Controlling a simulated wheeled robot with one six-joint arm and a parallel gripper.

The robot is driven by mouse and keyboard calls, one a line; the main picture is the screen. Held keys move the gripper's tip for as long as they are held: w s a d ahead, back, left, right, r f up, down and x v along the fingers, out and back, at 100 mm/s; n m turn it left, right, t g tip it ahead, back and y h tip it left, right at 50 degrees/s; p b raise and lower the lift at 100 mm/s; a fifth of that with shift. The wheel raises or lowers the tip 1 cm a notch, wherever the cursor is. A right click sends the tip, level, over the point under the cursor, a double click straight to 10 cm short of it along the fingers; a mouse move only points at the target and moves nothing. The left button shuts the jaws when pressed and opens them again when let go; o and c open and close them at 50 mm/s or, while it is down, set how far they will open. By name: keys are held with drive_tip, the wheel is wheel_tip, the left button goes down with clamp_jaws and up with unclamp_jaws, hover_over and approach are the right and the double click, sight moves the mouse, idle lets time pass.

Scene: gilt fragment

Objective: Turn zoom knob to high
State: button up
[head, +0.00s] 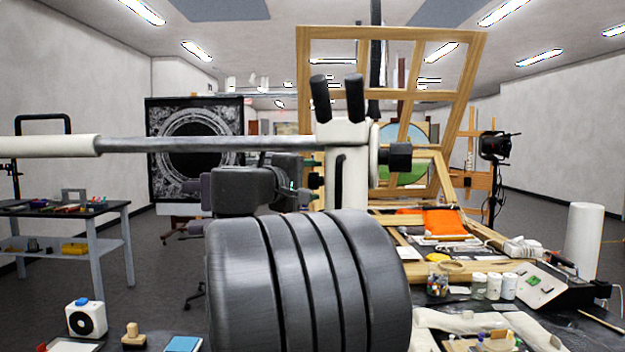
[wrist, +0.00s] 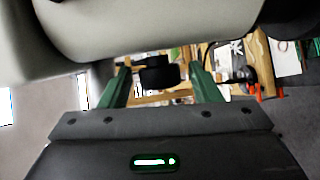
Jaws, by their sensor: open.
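A white microscope head (head: 348,170) with two black eyepieces hangs on a horizontal metal boom. A black knob (head: 400,156) sticks out on its right side, and smaller black knobs (head: 315,181) show on its left side. My gripper (head: 302,181) is at the left of the microscope head, partly hidden. In the wrist view, the green fingers of my gripper (wrist: 160,75) are apart, with a dark knob (wrist: 158,77) between or just beyond their tips. I cannot tell whether they touch it or which zoom setting it shows.
The boom (head: 220,145) crosses above my gripper. A large dark ribbed form fills the front middle and hides the area below. The cluttered table (head: 560,330) at right holds jars (head: 494,287) and a white roll (head: 584,240). A wooden easel frame (head: 470,90) stands behind.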

drive_tip(key=shift+w+d, duration=0.2)
drive_tip(key=shift+w, duration=0.1)
drive_tip(key=shift+c, duration=0.5)
drive_tip(key=c, duration=0.9)
drive_tip(key=shift+f, duration=0.1)
